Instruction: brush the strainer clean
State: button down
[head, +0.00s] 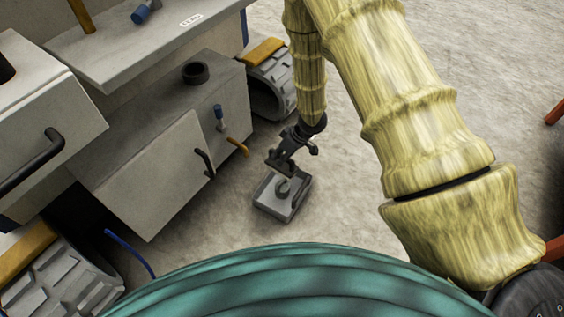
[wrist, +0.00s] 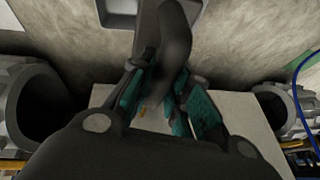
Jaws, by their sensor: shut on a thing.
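My gripper (head: 283,157) is low over the floor, in front of the cabinet. In the wrist view its teal-padded fingers (wrist: 168,90) are around a dark grey curved thing (wrist: 174,45), like a thick handle. It looks shut on this, but I cannot tell what the thing is. Just below the gripper in the head view is a grey block-like tray (head: 268,206) on the floor, with a small greenish round piece (head: 284,187) on it. I cannot tell whether they touch the gripper. I cannot make out for sure which thing is the strainer or the brush.
A grey cabinet (head: 150,185) with a dark door handle (head: 204,163) stands left of the gripper. A blue-topped piece (head: 219,114) and an orange handle (head: 237,147) stick out from it. A black ring (head: 195,72) is on top. A tracked wheel (head: 277,88) stands behind.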

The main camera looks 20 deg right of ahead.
aim_at(282, 167)
jog(key=shift+s+f, duration=0.15)
jog(key=shift+f, duration=0.3)
notch_tip(282, 167, down, 6)
jog(key=b, duration=0.8)
jog(key=shift+b, duration=0.4)
jog(key=shift+f, duration=0.35)
dwell(0.8)
jog(key=shift+s+d, duration=0.1)
jog(key=shift+d, duration=0.05)
jog(key=shift+s+d+p, duration=0.2)
jog(key=shift+s+p, duration=0.1)
jog(key=shift+p, duration=0.15)
jog(key=shift+s+d, duration=0.1)
jog(key=shift+s, duration=0.05)
jog(key=shift+w+a+r+p, duration=0.1)
jog(key=shift+w+a+p, duration=0.15)
jog(key=shift+p, duration=0.3)
jog(key=shift+w+a+f+p, duration=0.2)
jog(key=shift+w+a+p, duration=0.6)
jog(key=shift+p, duration=0.45)
